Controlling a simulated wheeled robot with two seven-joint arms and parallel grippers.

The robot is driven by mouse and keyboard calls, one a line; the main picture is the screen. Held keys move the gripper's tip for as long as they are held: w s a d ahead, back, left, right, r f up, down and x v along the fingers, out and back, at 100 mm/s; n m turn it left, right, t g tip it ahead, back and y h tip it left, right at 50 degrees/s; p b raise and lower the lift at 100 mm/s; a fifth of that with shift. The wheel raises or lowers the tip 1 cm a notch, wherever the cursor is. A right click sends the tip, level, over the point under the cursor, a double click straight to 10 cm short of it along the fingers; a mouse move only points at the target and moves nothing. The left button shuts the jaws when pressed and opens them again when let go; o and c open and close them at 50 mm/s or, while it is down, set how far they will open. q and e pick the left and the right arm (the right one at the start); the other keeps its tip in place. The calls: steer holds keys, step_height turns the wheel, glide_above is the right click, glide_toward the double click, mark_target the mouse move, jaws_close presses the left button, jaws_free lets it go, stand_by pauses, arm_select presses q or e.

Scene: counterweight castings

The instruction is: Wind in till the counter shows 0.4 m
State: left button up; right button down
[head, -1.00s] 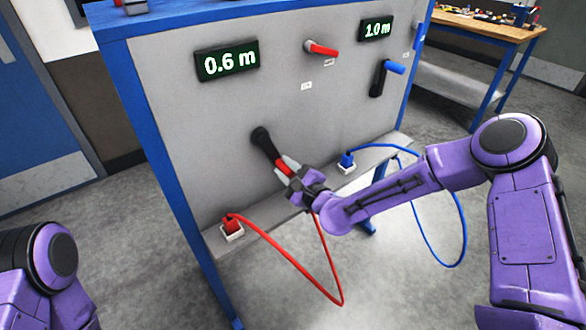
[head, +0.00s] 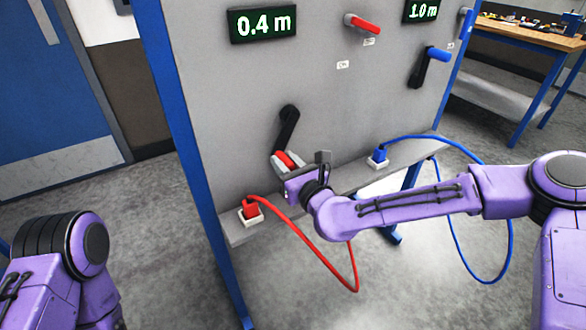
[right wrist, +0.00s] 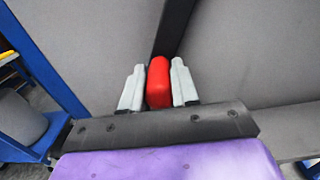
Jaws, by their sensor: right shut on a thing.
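The left counter (head: 263,24) on the grey panel reads 0.4 m. Below it is a black crank arm (head: 288,126) with a red handle (head: 284,160), the arm pointing down and slightly left. My right gripper (head: 282,164) is shut on the red handle. In the right wrist view the red handle (right wrist: 159,82) sits between the two grey fingers. The right counter (head: 422,10) reads 1.0 m, partly cut off at the top. My left gripper is out of view; only part of my left arm shows at the lower left.
A red lever (head: 364,25) and a blue-handled crank (head: 429,56) are on the panel. A red plug (head: 250,208) with a hanging red cable and a blue plug (head: 379,155) with a blue cable sit on the ledge (head: 345,182). A workbench (head: 530,35) stands at the back right.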

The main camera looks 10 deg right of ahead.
steer(key=shift+s+a+r+m+b, duration=0.15)
steer(key=shift+a+m+b, duration=0.15)
steer(key=shift+m, duration=0.1)
steer(key=shift+s+a+r+m+b, duration=0.1)
steer(key=shift+s+a+m+b, duration=0.05)
steer(key=shift+a+m, duration=0.2)
steer(key=c, duration=0.8)
jaws_free()
steer(key=shift+d+r, duration=0.1)
steer(key=shift+c, duration=0.2)
steer(key=b+v, duration=0.1)
steer(key=v, duration=0.9)
steer(key=shift+s, duration=0.2)
steer(key=shift+d, duration=0.1)
